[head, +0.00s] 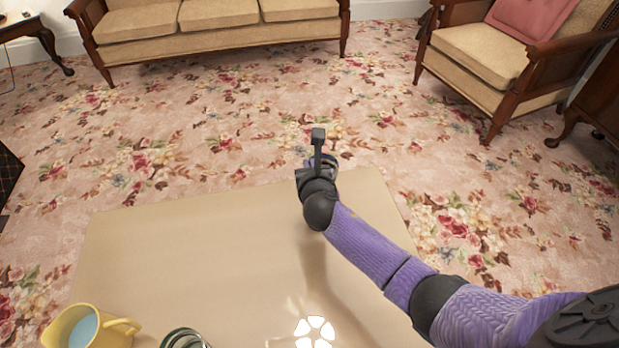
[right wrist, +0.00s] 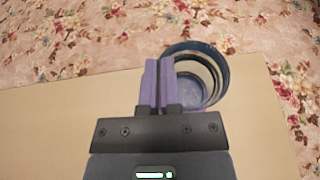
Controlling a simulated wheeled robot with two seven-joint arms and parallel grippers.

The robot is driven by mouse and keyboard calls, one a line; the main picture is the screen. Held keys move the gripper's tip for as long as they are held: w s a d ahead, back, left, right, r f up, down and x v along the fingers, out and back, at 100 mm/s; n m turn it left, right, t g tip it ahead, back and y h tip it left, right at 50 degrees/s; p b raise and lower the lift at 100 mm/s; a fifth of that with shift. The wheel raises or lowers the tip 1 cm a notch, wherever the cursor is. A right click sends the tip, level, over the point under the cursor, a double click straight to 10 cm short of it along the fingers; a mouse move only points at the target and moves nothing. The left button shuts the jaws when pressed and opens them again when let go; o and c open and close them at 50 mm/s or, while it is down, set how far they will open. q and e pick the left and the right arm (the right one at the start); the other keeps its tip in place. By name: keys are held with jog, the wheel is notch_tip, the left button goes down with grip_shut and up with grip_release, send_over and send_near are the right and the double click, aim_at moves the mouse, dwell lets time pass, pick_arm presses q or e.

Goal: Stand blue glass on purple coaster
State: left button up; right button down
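The blue glass (right wrist: 213,72) shows in the right wrist view with its round rim toward the camera, just right of my fingers. My right gripper (right wrist: 159,82) has its two purple fingers together at the glass's left rim, seemingly pinching its wall. In the head view this gripper (head: 318,160) is over the far right part of the table, and part of the glass shows dimly behind it. A bluish-purple patch shows through the glass's bottom; I cannot tell whether it is the purple coaster. No coaster is clearly seen elsewhere. My left gripper is out of view.
The beige table (head: 190,245) is mostly bare. A yellow mug (head: 118,325) and a glass vessel (head: 185,338) stand at its near left, with a white petal-patterned thing (head: 314,332) at the near edge. A sofa and an armchair (head: 490,55) stand beyond on flowered carpet.

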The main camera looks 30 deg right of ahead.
jog(key=shift+f, duration=0.95)
jog(key=shift+r, duration=0.35)
jog(key=c, duration=0.8)
grip_release()
jog(key=shift+f, duration=0.1)
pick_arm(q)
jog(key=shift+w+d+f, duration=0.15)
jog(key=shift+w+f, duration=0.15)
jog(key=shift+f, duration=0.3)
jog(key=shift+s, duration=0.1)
